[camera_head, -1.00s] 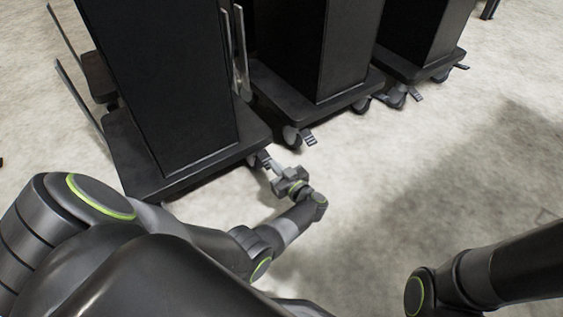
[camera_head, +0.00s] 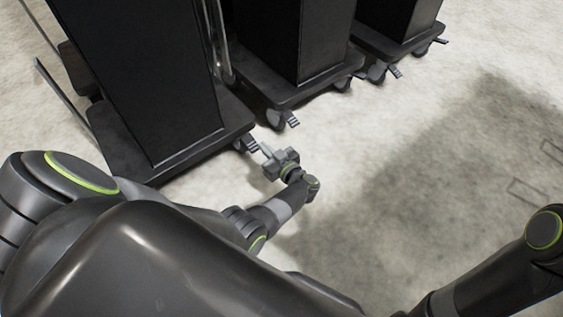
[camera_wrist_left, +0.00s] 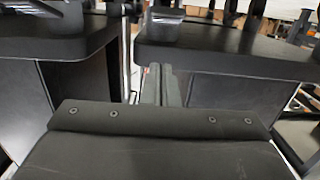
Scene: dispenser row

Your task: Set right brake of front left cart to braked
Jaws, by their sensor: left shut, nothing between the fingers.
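The front left cart (camera_head: 205,147) is a tall black unit on a black wheeled base. Its right brake pedal (camera_head: 251,143) sticks out at the base's front right corner; whether it is up or down is too small to tell. My left gripper (camera_head: 265,149) is shut and empty, low over the floor, with its fingertips just right of that pedal. A small gap seems to separate them. In the left wrist view the closed fingers (camera_wrist_left: 161,84) point between two cart bases, which appear upside down. My right gripper is out of view.
A second cart (camera_head: 290,92) with its own brake pedal (camera_head: 291,121) stands close to the right. A third cart (camera_head: 400,45) is farther back. The pale floor (camera_head: 400,170) in front and to the right is clear.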

